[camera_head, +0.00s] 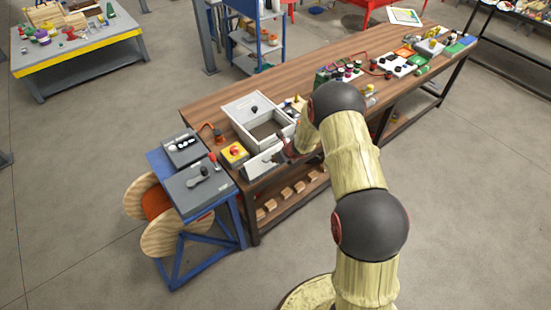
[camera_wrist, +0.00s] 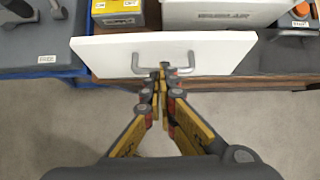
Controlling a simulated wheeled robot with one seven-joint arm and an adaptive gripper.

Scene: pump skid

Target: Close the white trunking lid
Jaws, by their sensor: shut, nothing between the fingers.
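The white trunking lid (camera_wrist: 105,52) is a flat white panel with a grey bar handle (camera_wrist: 188,70). In the wrist view it lies across the top middle, in front of a pale grey box (camera_wrist: 225,12). In the head view the lid (camera_head: 262,163) slopes out at the front of the open box (camera_head: 235,111), at the table's near edge. My gripper (camera_wrist: 163,72) is shut and empty. Its fingertips overlap the handle's middle in the wrist view; I cannot tell whether they touch it. In the head view my gripper (camera_head: 286,152) is partly hidden by my arm.
A yellow box with a red button (camera_head: 234,153) stands left of the lid. Grey boxes (camera_head: 197,186) sit on a blue stand farther left. The wooden table (camera_head: 215,98) carries several other devices to the right. Open floor (camera_wrist: 60,135) lies in front.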

